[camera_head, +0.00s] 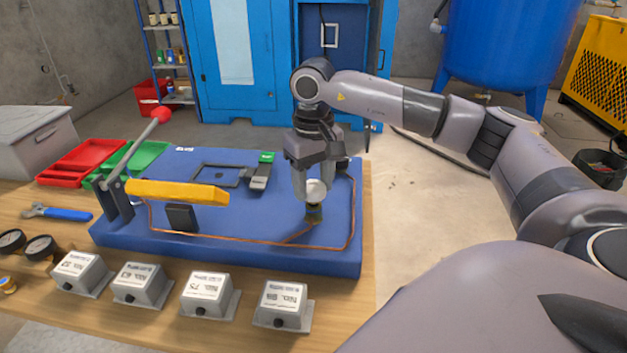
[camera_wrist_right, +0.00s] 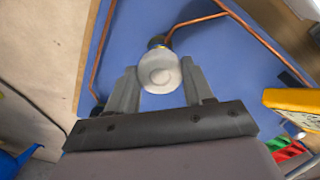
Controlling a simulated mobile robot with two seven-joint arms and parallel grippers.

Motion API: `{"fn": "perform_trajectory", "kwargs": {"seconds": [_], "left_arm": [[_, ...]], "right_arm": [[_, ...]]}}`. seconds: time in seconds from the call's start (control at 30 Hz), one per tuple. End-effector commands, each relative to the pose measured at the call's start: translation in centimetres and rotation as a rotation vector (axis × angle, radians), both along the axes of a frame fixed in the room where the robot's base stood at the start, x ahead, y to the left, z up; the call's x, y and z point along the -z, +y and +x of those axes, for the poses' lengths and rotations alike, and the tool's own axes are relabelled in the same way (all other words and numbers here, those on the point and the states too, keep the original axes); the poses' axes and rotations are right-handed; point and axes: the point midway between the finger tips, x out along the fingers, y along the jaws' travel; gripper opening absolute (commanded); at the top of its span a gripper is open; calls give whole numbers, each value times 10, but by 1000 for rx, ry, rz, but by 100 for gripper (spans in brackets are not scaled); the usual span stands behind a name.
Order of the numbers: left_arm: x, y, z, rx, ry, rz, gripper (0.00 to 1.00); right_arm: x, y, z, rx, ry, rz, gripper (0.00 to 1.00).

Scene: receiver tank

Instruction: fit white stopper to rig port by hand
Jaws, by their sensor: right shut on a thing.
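The white stopper (camera_head: 316,190) is between the fingers of my right gripper (camera_head: 313,187), which is shut on it. In the right wrist view the round stopper (camera_wrist_right: 159,72) sits between the two fingertips of the gripper (camera_wrist_right: 162,88). The rig port (camera_head: 314,212), a small dark and brassy fitting on the blue rig board (camera_head: 250,225), is directly below the stopper in the head view. The port (camera_wrist_right: 158,42) is partly hidden by the stopper in the wrist view. I cannot tell whether stopper and port touch. My left gripper is not in view.
A copper pipe (camera_head: 240,236) runs across the board. A yellow bar (camera_head: 177,192) and a red-knobbed lever (camera_head: 140,150) stand at its left. Several grey boxes (camera_head: 208,296) line the table's front. Red (camera_head: 82,160) and green trays lie back left. Open floor lies right of the table.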

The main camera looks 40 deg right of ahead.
Motion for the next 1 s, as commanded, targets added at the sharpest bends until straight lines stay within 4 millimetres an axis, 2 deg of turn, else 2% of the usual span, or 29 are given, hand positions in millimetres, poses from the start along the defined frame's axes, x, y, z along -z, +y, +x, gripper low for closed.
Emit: {"fn": "perform_trajectory", "kwargs": {"seconds": [0.8,0.87,1.0], "left_arm": [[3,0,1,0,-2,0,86],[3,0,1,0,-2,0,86],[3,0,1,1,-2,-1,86]], "right_arm": [[8,0,0,1,0,0,0],[8,0,0,49,0,1,0],[9,1,0,319,1,1,0]]}}
